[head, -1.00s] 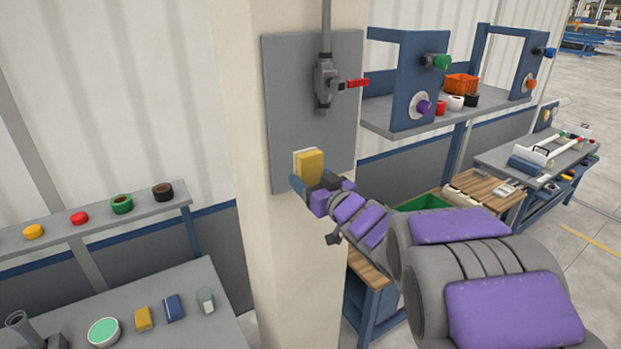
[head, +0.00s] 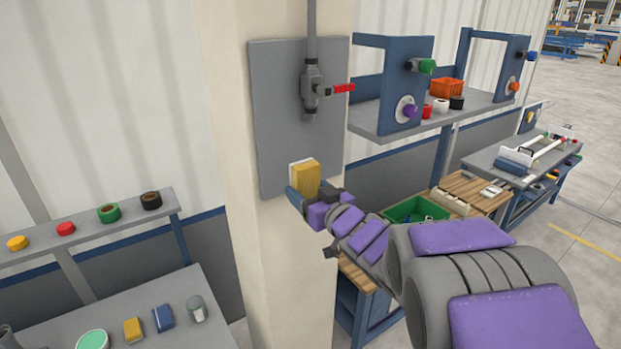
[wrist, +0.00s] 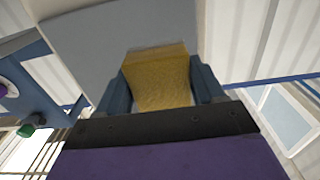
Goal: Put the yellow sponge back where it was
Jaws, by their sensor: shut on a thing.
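The yellow sponge (head: 305,178) has a pale layer on its far side and is held upright in front of the lower part of a grey wall panel (head: 288,135). My gripper (head: 308,196) is shut on the sponge from below. In the wrist view the sponge (wrist: 160,80) sits between both blue fingers (wrist: 160,95), with the grey panel behind it. I cannot tell whether the sponge touches the panel. Another yellow block (head: 133,330) lies on the grey table at the lower left, beside a blue block (head: 163,318).
A pipe with a red-handled valve (head: 313,90) is on the panel above the sponge. A shelf with tape rolls (head: 108,212) is at the left. A blue-framed shelf (head: 395,125) is to the right, above a wooden bench with a green bin (head: 415,210).

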